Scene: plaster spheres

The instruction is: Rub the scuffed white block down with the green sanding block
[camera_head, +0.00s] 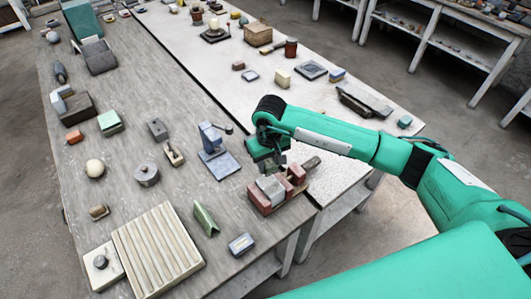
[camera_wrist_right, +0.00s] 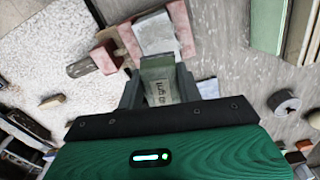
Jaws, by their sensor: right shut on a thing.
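The scuffed white block (camera_head: 271,188) sits between the red jaws of a small vise (camera_head: 259,199). In the right wrist view the grey-white block (camera_wrist_right: 155,34) lies just beyond my fingertips, with a red jaw (camera_wrist_right: 130,42) beside it. My right gripper (camera_head: 268,158) is above and just behind the vise in the head view. In the wrist view my right gripper (camera_wrist_right: 158,78) is shut on a dull grey-green block with lettering, the sanding block (camera_wrist_right: 160,88). I cannot tell whether it touches the white block. My left gripper is not in view.
A blue-grey stand tool (camera_head: 217,155) is left of the vise. A green angled piece (camera_head: 205,220), a ribbed board (camera_head: 157,250) and a round tin (camera_head: 147,174) lie farther left. The table edge is close in front of the vise.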

